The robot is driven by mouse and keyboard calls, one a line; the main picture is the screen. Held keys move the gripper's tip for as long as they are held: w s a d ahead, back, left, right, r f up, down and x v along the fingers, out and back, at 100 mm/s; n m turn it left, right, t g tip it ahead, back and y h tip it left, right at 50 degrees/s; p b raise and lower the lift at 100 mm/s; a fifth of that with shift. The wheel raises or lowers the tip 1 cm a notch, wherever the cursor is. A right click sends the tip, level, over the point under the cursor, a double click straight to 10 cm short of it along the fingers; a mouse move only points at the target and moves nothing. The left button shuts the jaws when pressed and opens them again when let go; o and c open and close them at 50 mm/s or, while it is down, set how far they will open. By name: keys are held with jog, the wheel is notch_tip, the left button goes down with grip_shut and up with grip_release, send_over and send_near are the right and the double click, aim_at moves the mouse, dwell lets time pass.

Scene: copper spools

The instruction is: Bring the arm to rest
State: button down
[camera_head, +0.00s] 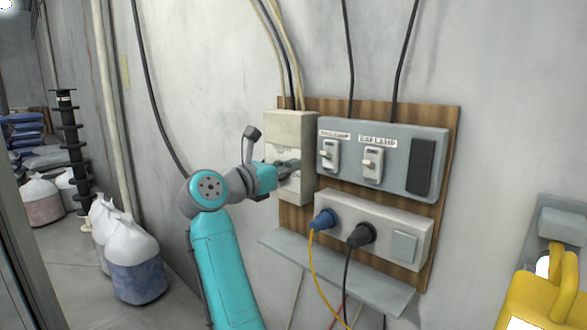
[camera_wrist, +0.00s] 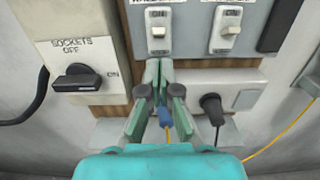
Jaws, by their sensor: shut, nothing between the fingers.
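My turquoise arm (camera_head: 222,265) reaches up from the bottom of the head view and bends toward the wall panel. My gripper (camera_head: 295,165) is shut and empty, in front of the cream switch box (camera_head: 290,122). In the wrist view my gripper (camera_wrist: 159,66) has its fingertips together, in front of the panel below the left toggle switch (camera_wrist: 157,31). The black rotary knob (camera_wrist: 78,80) on the box labelled SOCKETS lies level, to the left of the fingers and apart from them. In the head view the gripper hides this knob.
A wooden board (camera_head: 440,180) carries a grey switch box (camera_head: 395,185) and a socket strip (camera_head: 405,232) with a blue plug (camera_head: 322,219) and a black plug (camera_head: 361,235). A shelf (camera_head: 340,275) juts out below. A yellow object (camera_head: 550,295) is right; white sacks (camera_head: 130,255) are left.

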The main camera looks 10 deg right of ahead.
jog(key=s+d+f+n+t+h, duration=0.1)
jog(key=s+d+f+n+t, duration=0.2)
jog(key=s+f+n, duration=0.55)
jog(key=s+d+f+n+t, duration=0.25)
jog(key=s+f, duration=0.35)
jog(key=f, duration=0.5)
jog(key=s+d+f+n+t+h, duration=0.1)
jog(key=s+d+f+n+t, duration=0.2)
jog(key=s+f+n, duration=0.55)
jog(key=s+a+f+n+g+y, duration=0.1)
jog(key=s+f+n+y, duration=0.4)
jog(key=s+n, duration=0.4)
jog(key=s+a+f+n+g+y, duration=0.1)
jog(key=s+f+n+y, duration=0.5)
jog(key=s, duration=1.2)
jog(key=s+a+f+n+g+y, duration=0.1)
jog(key=s+f+n+y, duration=0.4)
jog(key=s+n, duration=0.7)
jog(key=shift+s+a+f+g+y, duration=0.15)
jog(key=shift+s+a+g+y, duration=0.2)
jog(key=shift+s+g+y, duration=0.25)
jog(key=shift+n, duration=0.25)
